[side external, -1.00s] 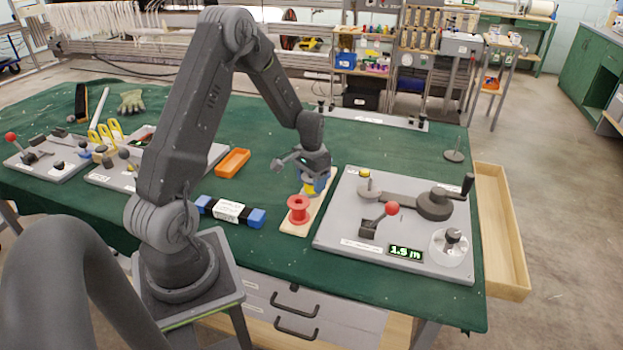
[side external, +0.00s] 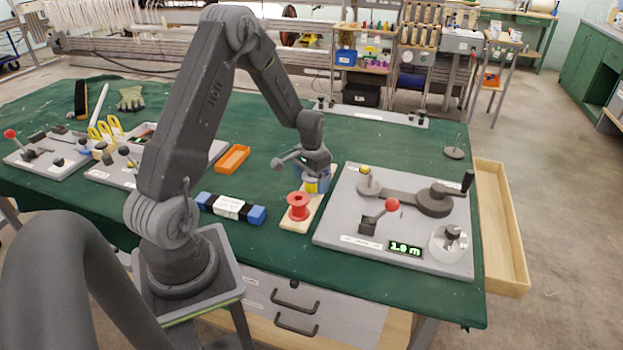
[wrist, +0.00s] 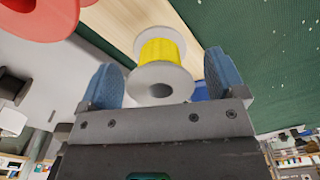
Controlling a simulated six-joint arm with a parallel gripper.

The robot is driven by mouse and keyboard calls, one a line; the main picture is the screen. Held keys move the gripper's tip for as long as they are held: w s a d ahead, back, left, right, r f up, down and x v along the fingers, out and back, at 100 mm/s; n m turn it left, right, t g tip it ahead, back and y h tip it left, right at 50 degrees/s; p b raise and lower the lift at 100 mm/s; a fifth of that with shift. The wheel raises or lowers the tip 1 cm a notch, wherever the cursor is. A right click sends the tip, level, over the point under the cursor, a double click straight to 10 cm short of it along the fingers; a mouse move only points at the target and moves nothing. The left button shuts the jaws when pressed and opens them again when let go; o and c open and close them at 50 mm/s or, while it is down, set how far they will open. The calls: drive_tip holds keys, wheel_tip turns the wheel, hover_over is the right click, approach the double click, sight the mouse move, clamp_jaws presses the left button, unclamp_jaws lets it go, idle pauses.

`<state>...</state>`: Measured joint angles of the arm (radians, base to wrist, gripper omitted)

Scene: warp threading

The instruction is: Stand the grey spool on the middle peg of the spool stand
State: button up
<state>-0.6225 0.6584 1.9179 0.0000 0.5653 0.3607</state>
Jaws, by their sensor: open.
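A spool with grey flanges and a yellow winding (side external: 311,186) stands over the middle part of the pale wooden spool stand (side external: 290,224). It also shows in the wrist view (wrist: 162,52), end-on to the camera. My gripper (side external: 315,184) is down around this spool. In the wrist view its two blue fingers (wrist: 163,80) are open, one on each side of the spool, with gaps showing. A red spool (side external: 298,208) stands at the front end of the stand. The middle peg is hidden, so I cannot see how the spool sits on it.
A grey board (side external: 340,228) with a crank, a red-knobbed lever and a display lies right of the stand. A blue-and-white block (side external: 230,209) and an orange tray (side external: 233,159) lie to the left. Green cloth behind the stand is fairly clear.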

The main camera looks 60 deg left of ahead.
drive_tip(key=shift+r, duration=0.1)
wheel_tip(320, 180, up, 13)
drive_tip(key=s+d+r+t, duration=0.1)
drive_tip(key=s+d+r, duration=0.1)
drive_tip(key=d+r, duration=0.6)
drive_tip(key=s+d+r+m+t, duration=0.1)
drive_tip(key=s+d+r+t, duration=0.1)
drive_tip(key=s+d, duration=0.5)
drive_tip(key=s+d+r+m+t, duration=0.2)
drive_tip(key=s+d+r, duration=0.1)
drive_tip(key=s+d, duration=0.4)
drive_tip(key=d, duration=0.3)
drive_tip(key=shift+t, duration=0.3)
